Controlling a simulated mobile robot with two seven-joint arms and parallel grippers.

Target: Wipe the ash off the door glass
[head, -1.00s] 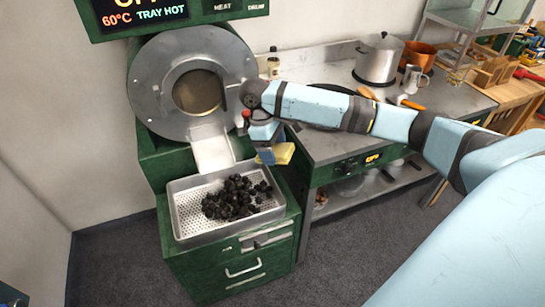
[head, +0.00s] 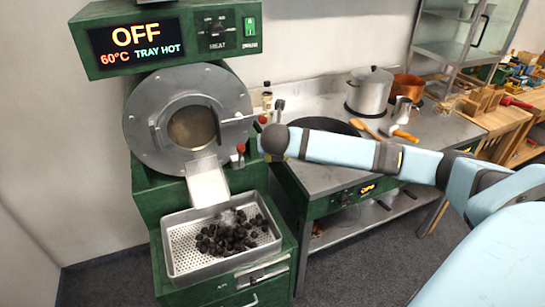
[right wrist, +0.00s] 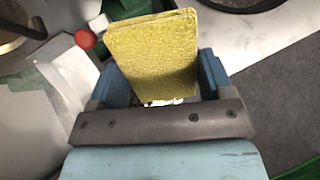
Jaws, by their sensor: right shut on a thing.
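The round door glass (head: 193,127) sits inside the grey ring of the roaster door (head: 145,140) in the head view and looks dull brownish. Whether that tint is ash, I cannot tell. My right gripper (right wrist: 165,88) is shut on a yellow sponge (right wrist: 152,50), which stands out between its blue fingers in the right wrist view. In the head view my right arm's end is just right of the door, apart from the glass; the gripper and sponge are hidden there. My left gripper is not in view.
A perforated tray (head: 183,242) with dark chestnuts stands below the white chute (head: 208,187). A red-knobbed lever (head: 240,150) is right of the door. A dark pan (head: 325,125) and steel pot (head: 369,92) stand on the right counter. The sign reads tray hot.

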